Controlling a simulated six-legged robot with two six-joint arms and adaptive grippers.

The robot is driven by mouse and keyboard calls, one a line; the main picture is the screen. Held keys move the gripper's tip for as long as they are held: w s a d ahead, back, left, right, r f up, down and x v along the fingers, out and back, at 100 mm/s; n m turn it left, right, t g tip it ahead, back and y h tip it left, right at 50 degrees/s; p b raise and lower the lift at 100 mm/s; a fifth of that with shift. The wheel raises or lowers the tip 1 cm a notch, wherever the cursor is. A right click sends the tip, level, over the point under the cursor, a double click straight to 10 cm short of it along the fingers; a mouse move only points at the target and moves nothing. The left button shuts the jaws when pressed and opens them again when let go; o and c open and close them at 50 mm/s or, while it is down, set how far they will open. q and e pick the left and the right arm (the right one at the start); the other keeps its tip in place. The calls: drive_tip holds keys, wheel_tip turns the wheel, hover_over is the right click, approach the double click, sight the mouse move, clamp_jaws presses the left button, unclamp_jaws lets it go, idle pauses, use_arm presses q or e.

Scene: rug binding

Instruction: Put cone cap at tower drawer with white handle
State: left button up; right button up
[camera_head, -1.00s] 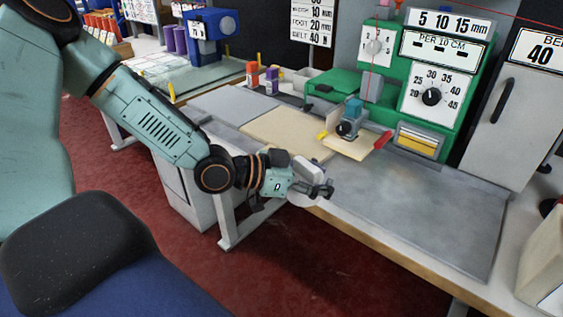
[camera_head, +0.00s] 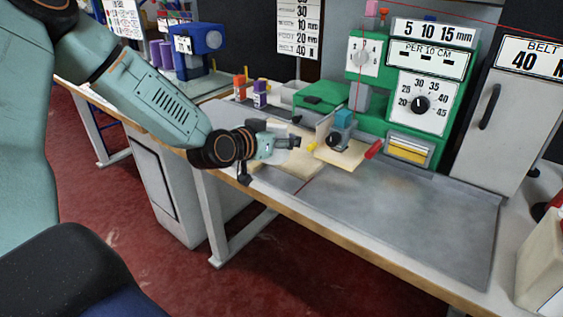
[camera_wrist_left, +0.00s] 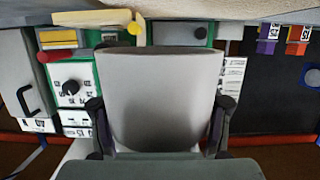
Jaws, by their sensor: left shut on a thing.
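My left gripper (camera_head: 292,142) is over the bench, in front of the green machine. In the left wrist view the fingers (camera_wrist_left: 159,106) are shut on a pale grey, smooth, slightly tapered thing, which appears to be the cone cap (camera_wrist_left: 160,80). It fills the middle of that view, and in the head view it is hard to make out. A pale cabinet (camera_head: 160,185) stands under the bench at the left; no white handle can be made out on it. My right gripper is not in view.
The green machine (camera_head: 375,110) stands at the back of the bench, with a small teal-topped device (camera_head: 341,128) on a board in front. Orange and purple bottles (camera_head: 260,94) stand behind my arm. A grey cabinet (camera_head: 505,120) has a black handle. The bench's right part (camera_head: 410,215) is clear.

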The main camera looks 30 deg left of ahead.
sight(282, 165)
use_arm(q)
drive_tip(key=shift+a+f, duration=0.25)
drive_tip(key=shift+f, duration=0.5)
wheel_tip(282, 165, down, 3)
drive_tip(key=shift+d+r+b, duration=0.1)
drive_tip(key=shift+d+b, duration=0.05)
drive_tip(key=shift+b, duration=0.9)
drive_tip(key=shift+w+f, duration=0.1)
drive_tip(key=shift+f, duration=0.1)
drive_tip(key=shift+f, duration=0.15)
drive_tip(key=o, duration=0.7)
drive_tip(key=shift+f, duration=0.15)
drive_tip(key=o, duration=0.5)
drive_tip(key=shift+c, duration=0.2)
drive_tip(key=shift+o, duration=0.5)
